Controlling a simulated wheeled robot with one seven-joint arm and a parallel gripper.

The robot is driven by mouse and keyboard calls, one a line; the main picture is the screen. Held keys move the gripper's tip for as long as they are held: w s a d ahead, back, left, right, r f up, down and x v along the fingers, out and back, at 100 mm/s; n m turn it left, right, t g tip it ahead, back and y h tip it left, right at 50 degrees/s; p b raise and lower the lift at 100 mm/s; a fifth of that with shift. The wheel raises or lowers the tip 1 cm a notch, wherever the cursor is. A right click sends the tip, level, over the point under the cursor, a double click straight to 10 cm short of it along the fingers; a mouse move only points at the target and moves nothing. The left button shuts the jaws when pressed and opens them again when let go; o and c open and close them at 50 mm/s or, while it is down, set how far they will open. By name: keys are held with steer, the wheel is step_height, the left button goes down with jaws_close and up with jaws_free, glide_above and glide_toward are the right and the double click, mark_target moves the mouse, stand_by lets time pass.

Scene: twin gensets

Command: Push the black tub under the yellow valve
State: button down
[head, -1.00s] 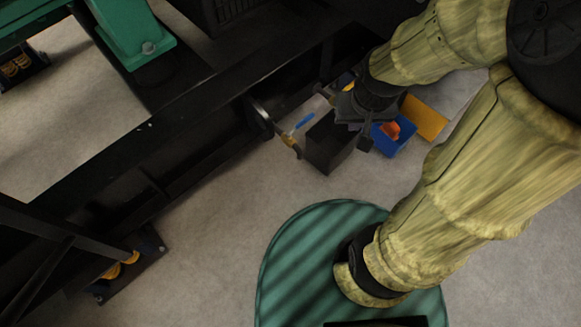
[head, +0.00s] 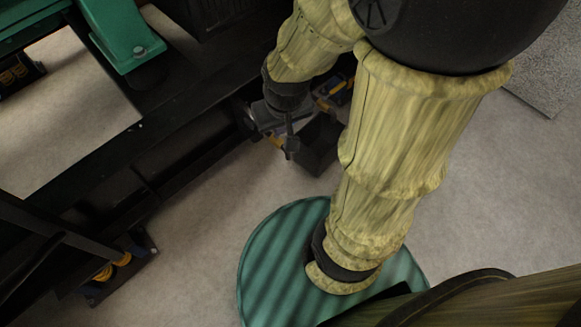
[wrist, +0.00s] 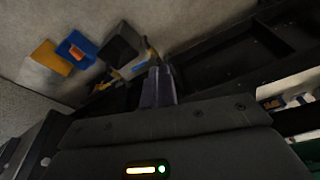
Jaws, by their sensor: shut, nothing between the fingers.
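The black tub (head: 319,150) stands on the floor beside the dark genset frame, partly hidden by my arm. The wrist view shows its open top (wrist: 121,43). The yellow valve (head: 277,141) is just left of the tub in the head view, partly covered by my gripper. It appears in the wrist view as a small yellowish part (wrist: 151,52) at the tub's right edge. My gripper (head: 291,148) is shut and empty, pointing down at the tub's left side near the valve. Its closed fingers (wrist: 158,84) appear apart from the tub in the wrist view; contact is unclear.
The black genset frame (head: 190,125) closes off the valve's side. Open floor (head: 215,205) lies in front of the tub.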

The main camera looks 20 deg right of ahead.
mark_target(303, 161)
stand_by(0.3)
steer(key=w+f+n+t+h+b, duration=0.1)
steer(key=w+f+n+h+b, duration=0.4)
steer(key=f, duration=1.5)
steer(key=w+d+f+n+t+h+b, duration=0.1)
steer(key=w+f+n+h+b, duration=0.4)
steer(key=f, duration=1.6)
steer(key=w+f+n+t+h+b, duration=0.1)
steer(key=w+f+n+h+b, duration=0.4)
steer(key=f+n+b, duration=0.7)
steer(key=shift+d+f+t+h+b, duration=0.15)
steer(key=shift+f+h+b, duration=0.25)
steer(key=shift+f, duration=1.15)
steer(key=shift+f+t+h+b, duration=0.15)
steer(key=shift+f+b, duration=0.3)
steer(key=shift+f, duration=1.05)
steer(key=shift+d+f+t+h+b, duration=0.1)
steer(key=shift+f+h+b, duration=0.3)
steer(key=shift+f, duration=1.15)
steer(key=x, duration=1.4)
steer(key=shift+d, duration=0.1)
